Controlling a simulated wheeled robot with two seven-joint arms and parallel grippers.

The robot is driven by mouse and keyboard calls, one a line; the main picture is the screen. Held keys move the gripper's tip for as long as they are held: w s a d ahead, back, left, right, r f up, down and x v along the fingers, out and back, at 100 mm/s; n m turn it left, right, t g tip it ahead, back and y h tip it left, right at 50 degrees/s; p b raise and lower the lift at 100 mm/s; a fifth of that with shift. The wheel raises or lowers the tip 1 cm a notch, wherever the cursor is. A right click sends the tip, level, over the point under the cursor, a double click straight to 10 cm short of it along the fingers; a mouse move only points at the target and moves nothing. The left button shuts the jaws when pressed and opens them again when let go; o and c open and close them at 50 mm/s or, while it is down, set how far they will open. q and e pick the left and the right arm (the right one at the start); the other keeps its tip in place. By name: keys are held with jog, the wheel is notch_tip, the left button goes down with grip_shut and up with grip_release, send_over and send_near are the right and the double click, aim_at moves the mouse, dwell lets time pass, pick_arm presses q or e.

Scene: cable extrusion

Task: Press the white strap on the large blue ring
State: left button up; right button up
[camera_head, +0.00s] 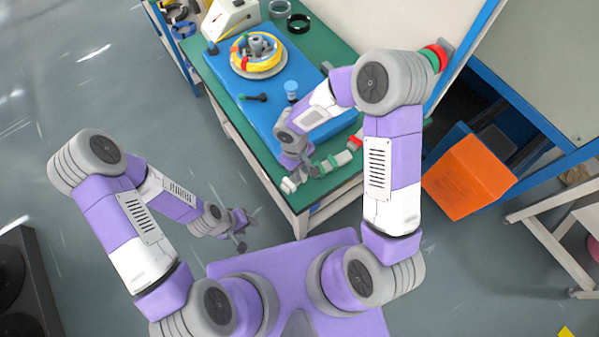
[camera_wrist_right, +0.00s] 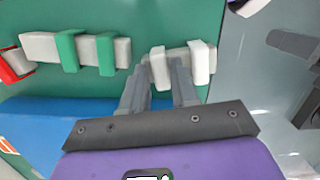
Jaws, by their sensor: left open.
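Several short white and green clip-like pieces lie in a row on the green table near its front edge. In the right wrist view a white piece (camera_wrist_right: 160,68) sits between my right gripper's fingertips (camera_wrist_right: 162,72), and another white piece (camera_wrist_right: 200,63) is just right of them. I cannot tell whether the fingers touch the piece. In the head view my right gripper (camera_head: 297,178) is low over the table's front corner. My left gripper (camera_head: 241,231) is open and empty, off the table above the floor. A blue ring (camera_head: 183,31) hangs on the rack at the upper left.
A yellow coil (camera_head: 258,56) rests on a round plate on the blue mat (camera_head: 268,118). Green pieces (camera_wrist_right: 66,53) and a red one (camera_wrist_right: 14,66) lie left of the fingers. An orange bin (camera_head: 468,177) stands right of the table.

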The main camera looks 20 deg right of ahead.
jog(key=c, duration=0.5)
jog(key=shift+o, duration=0.2)
notch_tip(320, 180, up, 8)
jog(key=p, duration=0.5)
jog(key=shift+p, duration=0.4)
